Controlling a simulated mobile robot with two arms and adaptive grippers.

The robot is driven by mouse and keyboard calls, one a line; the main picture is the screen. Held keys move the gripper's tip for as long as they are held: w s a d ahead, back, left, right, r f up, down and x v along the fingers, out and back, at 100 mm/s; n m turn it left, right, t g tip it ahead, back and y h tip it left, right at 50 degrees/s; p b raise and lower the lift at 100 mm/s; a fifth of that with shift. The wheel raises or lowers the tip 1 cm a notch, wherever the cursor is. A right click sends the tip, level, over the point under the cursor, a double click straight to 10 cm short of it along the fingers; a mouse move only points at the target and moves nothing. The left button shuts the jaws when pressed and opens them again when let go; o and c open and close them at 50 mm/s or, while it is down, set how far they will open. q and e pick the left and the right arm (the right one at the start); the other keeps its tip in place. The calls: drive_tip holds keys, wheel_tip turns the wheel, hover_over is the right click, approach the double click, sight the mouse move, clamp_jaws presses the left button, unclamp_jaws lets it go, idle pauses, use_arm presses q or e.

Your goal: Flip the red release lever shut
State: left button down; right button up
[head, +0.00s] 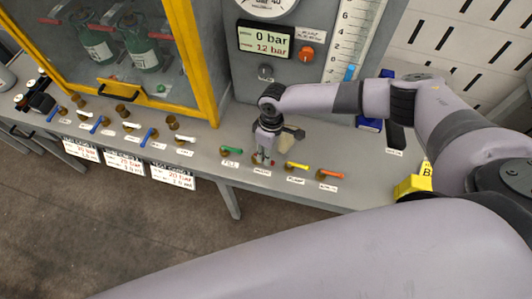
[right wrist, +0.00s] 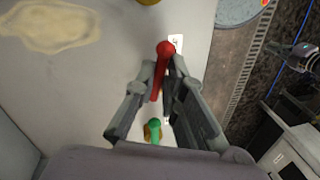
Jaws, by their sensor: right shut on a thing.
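The red release lever (right wrist: 165,52) shows in the right wrist view, with its red end poking out between the fingers of my right gripper (right wrist: 160,88). The gripper is shut on the lever. In the head view my right gripper (head: 264,152) points down at the bench, between the green lever (head: 231,151) and the yellow lever (head: 297,165). It hides most of the red lever there. The green lever also shows below the fingers in the right wrist view (right wrist: 153,131). My left gripper is not in view.
An orange-tipped lever (head: 330,174) is farther right on the grey bench (head: 215,168). A gauge panel with a display (head: 265,41) reading 0 bar and 12 bar stands behind.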

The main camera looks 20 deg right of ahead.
clamp_jaws()
drive_tip(key=shift+w+f+n, duration=0.1)
drive_tip(key=shift+w+n, duration=0.05)
drive_tip(key=shift+n, duration=0.15)
drive_tip(key=shift+w+d+n+b, duration=0.15)
drive_tip(key=shift+n+b, duration=0.35)
drive_tip(key=shift+n, duration=0.2)
drive_tip(key=shift+w+n, duration=0.1)
drive_tip(key=shift+n, duration=0.3)
drive_tip(key=o, duration=0.6)
unclamp_jaws()
